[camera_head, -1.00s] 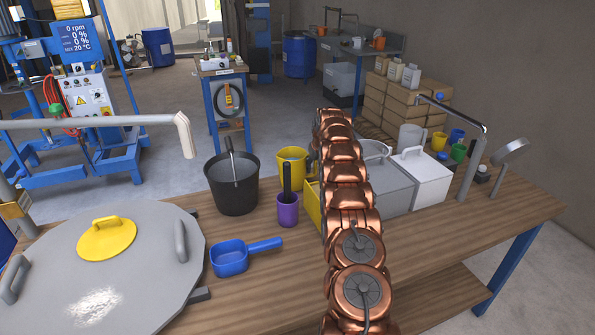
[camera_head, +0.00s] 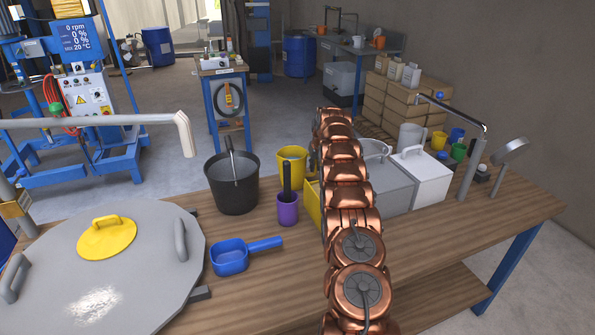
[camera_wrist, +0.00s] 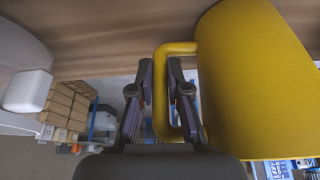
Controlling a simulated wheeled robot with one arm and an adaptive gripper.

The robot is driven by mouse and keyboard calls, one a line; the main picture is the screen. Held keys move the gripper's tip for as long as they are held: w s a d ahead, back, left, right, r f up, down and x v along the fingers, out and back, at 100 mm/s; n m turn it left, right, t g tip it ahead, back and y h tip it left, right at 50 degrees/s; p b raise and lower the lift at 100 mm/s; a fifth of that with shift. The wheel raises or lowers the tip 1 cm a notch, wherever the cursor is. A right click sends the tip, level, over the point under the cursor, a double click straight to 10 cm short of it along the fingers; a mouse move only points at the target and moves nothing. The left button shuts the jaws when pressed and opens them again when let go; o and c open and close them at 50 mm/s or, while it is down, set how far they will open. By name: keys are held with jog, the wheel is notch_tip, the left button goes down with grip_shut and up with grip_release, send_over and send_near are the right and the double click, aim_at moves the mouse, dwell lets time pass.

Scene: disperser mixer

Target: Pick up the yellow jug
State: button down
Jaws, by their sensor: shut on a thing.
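The yellow jug (camera_head: 292,163) stands on the wooden bench in the head view, behind the purple cup and partly hidden by my arm. It fills the right side of the wrist view (camera_wrist: 255,80), with its loop handle (camera_wrist: 162,105) towards the left. My gripper (camera_wrist: 160,72) has one finger on each side of the upright bar of the handle and is shut on it. In the head view my gripper is hidden behind my arm.
A black bucket (camera_head: 233,187) stands left of the jug. The purple cup (camera_head: 287,210) with a dark handle in it and a blue scoop (camera_head: 230,257) are in front. Grey and white containers (camera_head: 420,178) stand to the right.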

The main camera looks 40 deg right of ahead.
jog(key=shift+r, duration=0.15)
jog(key=shift+w+r, duration=0.1)
jog(key=shift+r, duration=1.15)
jog(key=shift+r+p, duration=0.35)
jog(key=shift+r, duration=0.85)
notch_tip(320, 180, up, 5)
jog(key=p, duration=0.5)
jog(key=shift+r, duration=0.1)
